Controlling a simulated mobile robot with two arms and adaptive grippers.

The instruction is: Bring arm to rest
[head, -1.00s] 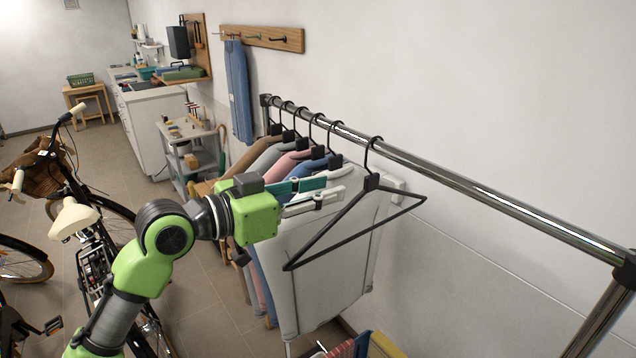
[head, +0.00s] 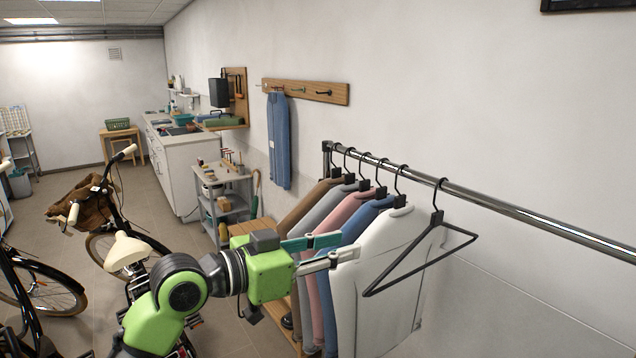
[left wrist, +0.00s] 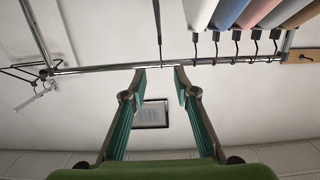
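My left gripper (head: 340,247) is on the left of the hanging clothes in the head view. Its two fingers point right, towards the white garment (head: 372,275), and overlap its edge; I cannot tell whether they touch it. In the left wrist view the gripper (left wrist: 160,72) has its teal-lined fingers apart with nothing between them. An empty black hanger (head: 412,262) hangs on the rail, right of the white garment. My right gripper is not in view.
The metal clothes rail (head: 520,213) runs along the wall, with several garments on hangers. Bicycles, one with a cream saddle (head: 127,251), stand at left. The floor between bicycles and counter (head: 180,165) is free.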

